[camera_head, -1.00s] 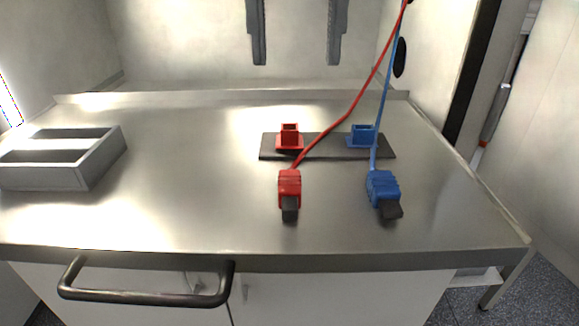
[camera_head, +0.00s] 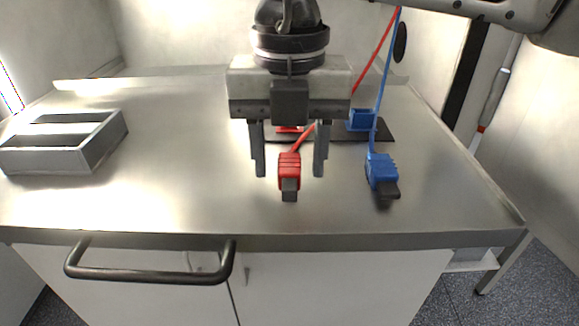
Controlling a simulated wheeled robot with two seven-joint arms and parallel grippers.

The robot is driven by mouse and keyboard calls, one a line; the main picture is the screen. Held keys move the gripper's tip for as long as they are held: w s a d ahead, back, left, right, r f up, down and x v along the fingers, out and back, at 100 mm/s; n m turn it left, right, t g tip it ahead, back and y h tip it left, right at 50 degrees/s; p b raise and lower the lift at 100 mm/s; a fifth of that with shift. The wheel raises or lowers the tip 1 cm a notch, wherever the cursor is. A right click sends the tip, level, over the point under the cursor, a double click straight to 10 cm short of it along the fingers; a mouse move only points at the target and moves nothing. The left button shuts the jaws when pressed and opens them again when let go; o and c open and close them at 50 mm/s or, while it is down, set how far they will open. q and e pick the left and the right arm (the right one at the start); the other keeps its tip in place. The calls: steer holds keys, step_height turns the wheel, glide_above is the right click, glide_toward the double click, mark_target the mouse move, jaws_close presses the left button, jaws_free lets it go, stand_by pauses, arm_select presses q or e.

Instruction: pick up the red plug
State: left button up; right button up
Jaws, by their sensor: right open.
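The red plug (camera_head: 289,172) lies on the steel table, with its dark tip toward the front edge and its red cable (camera_head: 302,137) running back and up to the right. My right gripper (camera_head: 290,172) is open, with its fingers pointing down. In the picture one finger shows to the left of the red plug and one to the right, with gaps on both sides. I cannot tell how high the fingertips are above the table. The gripper body hides part of the cable and most of the red socket (camera_head: 285,129). My left gripper is not in view.
A blue plug (camera_head: 382,173) lies to the right, its blue cable going up. A blue socket (camera_head: 361,120) stands on a dark plate (camera_head: 382,137) behind. A grey divided tray (camera_head: 97,148) is at the left. The table (camera_head: 180,175) between tray and red plug is clear.

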steer(key=shift+f, duration=0.1)
steer(key=shift+c, duration=0.3)
steer(key=c, duration=1)
steer(key=shift+o, duration=0.2)
